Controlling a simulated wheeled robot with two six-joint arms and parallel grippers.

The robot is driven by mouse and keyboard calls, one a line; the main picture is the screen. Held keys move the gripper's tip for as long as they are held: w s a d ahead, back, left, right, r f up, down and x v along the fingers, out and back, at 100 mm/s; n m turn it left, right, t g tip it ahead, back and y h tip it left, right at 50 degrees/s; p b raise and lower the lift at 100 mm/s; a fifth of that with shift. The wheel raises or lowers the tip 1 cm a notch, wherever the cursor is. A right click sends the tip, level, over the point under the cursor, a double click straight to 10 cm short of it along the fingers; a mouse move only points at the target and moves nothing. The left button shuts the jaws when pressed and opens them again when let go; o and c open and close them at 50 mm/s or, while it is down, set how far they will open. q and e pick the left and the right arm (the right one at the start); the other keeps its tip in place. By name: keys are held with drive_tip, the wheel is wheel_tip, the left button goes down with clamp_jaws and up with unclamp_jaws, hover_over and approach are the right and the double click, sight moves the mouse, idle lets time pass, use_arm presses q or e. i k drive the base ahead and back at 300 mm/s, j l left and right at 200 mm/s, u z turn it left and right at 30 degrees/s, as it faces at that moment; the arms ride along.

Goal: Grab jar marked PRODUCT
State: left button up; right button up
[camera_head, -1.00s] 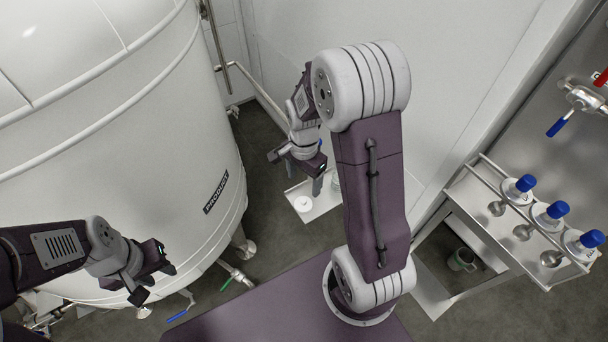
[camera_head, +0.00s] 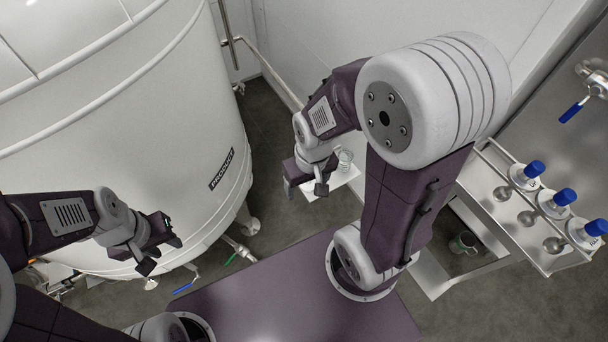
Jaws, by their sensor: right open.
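A clear glass jar (camera_head: 345,160) stands on a small white shelf (camera_head: 343,180) low behind my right arm; no marking on it is readable. A second glass jar (camera_head: 463,243) stands low under the steel rack on the right. The word PRODUCT is readable only on a label (camera_head: 222,169) on the big white tank. My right gripper (camera_head: 306,188) is open and empty, pointing down, left of the first jar and seemingly above the shelf. My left gripper (camera_head: 161,255) is in front of the tank, its fingers apart with nothing between them.
The big white tank (camera_head: 110,110) fills the left, with a blue-handled valve (camera_head: 185,287) below. A steel rack (camera_head: 515,225) at right holds blue-capped bottles (camera_head: 556,203). A wall (camera_head: 300,50) stands behind the shelf. Grey floor (camera_head: 268,150) is open between tank and shelf.

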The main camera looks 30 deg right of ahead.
sight(346, 157)
drive_tip(key=l+z, duration=0.2)
drive_tip(key=z, duration=1.15)
drive_tip(key=i+l+u, duration=0.1)
drive_tip(key=u, duration=0.35)
drive_tip(key=l+u, duration=0.15)
drive_tip(key=u, duration=0.3)
drive_tip(key=i+l+u, duration=0.1)
drive_tip(key=u, duration=0.35)
